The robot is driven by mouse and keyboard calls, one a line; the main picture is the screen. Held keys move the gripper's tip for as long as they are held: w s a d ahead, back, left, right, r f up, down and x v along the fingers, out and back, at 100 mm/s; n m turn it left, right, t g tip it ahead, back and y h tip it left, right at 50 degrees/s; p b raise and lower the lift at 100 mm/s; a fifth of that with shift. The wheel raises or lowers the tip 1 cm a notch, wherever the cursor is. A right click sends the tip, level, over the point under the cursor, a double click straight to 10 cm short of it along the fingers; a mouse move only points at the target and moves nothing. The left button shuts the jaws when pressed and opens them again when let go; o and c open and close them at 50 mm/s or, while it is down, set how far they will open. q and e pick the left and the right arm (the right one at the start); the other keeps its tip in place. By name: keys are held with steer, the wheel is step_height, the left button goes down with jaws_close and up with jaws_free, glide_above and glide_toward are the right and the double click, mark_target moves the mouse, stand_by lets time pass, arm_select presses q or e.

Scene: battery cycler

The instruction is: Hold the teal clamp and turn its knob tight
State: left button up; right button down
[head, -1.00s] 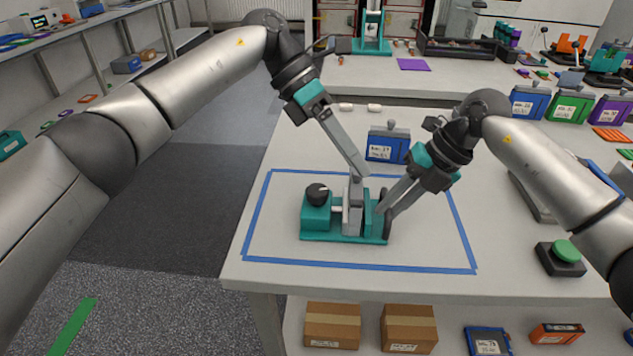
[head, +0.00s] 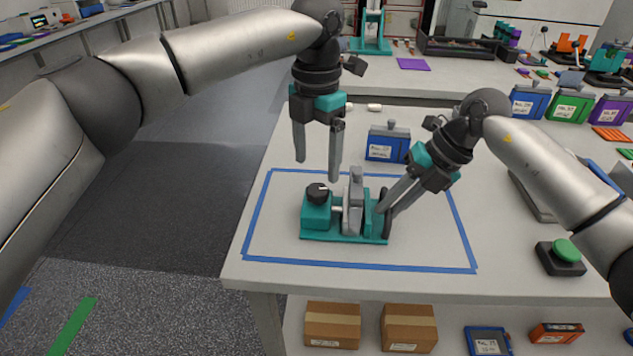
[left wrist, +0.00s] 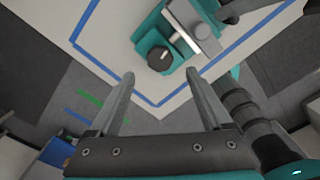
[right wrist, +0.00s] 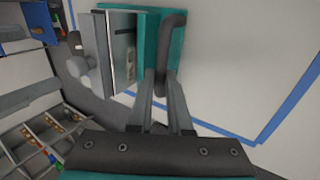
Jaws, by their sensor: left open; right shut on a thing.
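The teal clamp (head: 345,238) stands on the white table inside the blue tape outline, with a grey cell (head: 354,203) between its jaws. Its black knob (head: 317,192) with a white mark sits on top of the teal block at the left end; it also shows in the left wrist view (left wrist: 159,60). My left gripper (head: 317,170) is open and empty, pointing down just above and beside the knob. My right gripper (head: 384,210) is shut on the clamp's dark handle (right wrist: 170,45) at the right end. The fingertips partly hide the handle in the head view.
A blue cell (head: 388,144) stands behind the clamp. A green button (head: 565,250) on a black box is at the right. Blue tape (head: 360,265) marks the table around the clamp. The table's front edge is close to the tape.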

mark_target(317, 189)
arm_select(q)
step_height(317, 189, down, 6)
steer(key=shift+r, duration=0.15)
steer(key=shift+c, duration=0.4)
jaws_close()
stand_by(0.3)
steer(key=shift+m, duration=0.3)
steer(key=m, duration=0.4)
steer(key=shift+m, duration=0.3)
steer(key=m, duration=0.4)
stand_by(1.6)
steer(key=shift+o, duration=0.4)
jaws_free()
